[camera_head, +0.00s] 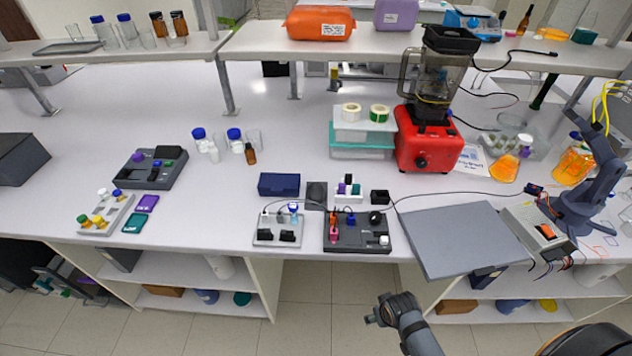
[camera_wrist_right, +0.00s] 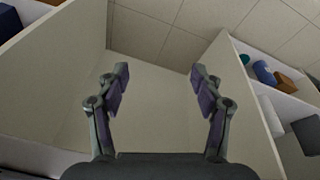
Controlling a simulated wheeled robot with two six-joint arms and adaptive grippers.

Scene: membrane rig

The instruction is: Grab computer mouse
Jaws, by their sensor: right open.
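I cannot make out a computer mouse for certain in either view. My right gripper (camera_head: 380,312) hangs over the floor in front of the bench, at the bottom of the head view. In the right wrist view its two fingers (camera_wrist_right: 158,82) are spread apart with nothing between them. Beyond the fingers are the floor and pale panels below the bench. My left gripper is not in view.
The white bench holds a grey flat plate (camera_head: 460,238), a black device (camera_head: 357,233), a dark blue box (camera_head: 279,184) and a red blender (camera_head: 427,150). A blue-grey jointed arm (camera_head: 585,205) stands at the right.

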